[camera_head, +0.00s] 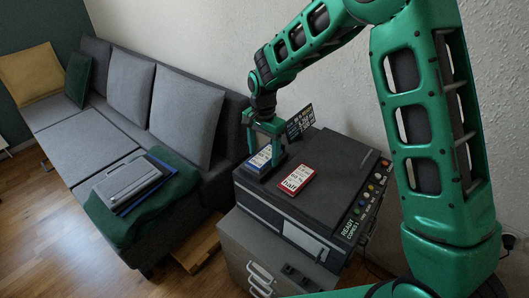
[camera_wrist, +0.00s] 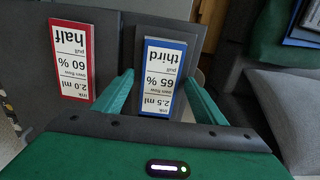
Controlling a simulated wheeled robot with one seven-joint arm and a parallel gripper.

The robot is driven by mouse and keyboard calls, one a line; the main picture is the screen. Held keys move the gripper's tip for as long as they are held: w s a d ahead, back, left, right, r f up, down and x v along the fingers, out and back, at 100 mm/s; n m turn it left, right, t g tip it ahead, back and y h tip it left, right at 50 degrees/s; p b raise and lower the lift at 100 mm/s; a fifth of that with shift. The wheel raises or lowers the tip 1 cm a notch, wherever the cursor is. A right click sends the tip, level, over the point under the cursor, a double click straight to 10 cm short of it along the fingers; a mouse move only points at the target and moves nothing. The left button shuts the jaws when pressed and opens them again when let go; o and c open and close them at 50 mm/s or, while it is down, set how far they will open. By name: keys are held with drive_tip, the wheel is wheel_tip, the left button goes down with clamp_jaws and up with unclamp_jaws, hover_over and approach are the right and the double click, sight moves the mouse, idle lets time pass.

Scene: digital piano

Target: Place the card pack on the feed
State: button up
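A blue-edged card pack (camera_wrist: 163,75), labelled "third" and "65 %", lies at the left of the copier top in the head view (camera_head: 260,159). A red-edged card pack (camera_head: 296,180), labelled "half" and "60 %", lies to its right; it also shows in the wrist view (camera_wrist: 71,60). My gripper (camera_head: 265,156) points down over the blue pack. In the wrist view its fingers (camera_wrist: 160,77) are spread on either side of the blue pack, with visible gaps. I cannot tell which part of the copier (camera_head: 325,180) is the feed.
A small dark sign (camera_head: 300,122) stands at the back of the copier. A button panel (camera_head: 368,200) runs along its right edge. The copier sits on a grey cabinet (camera_head: 240,245).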

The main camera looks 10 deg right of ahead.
sight(264, 156)
wheel_tip(264, 156, up, 12)
idle(0.7)
drive_tip(key=shift+r, duration=0.1)
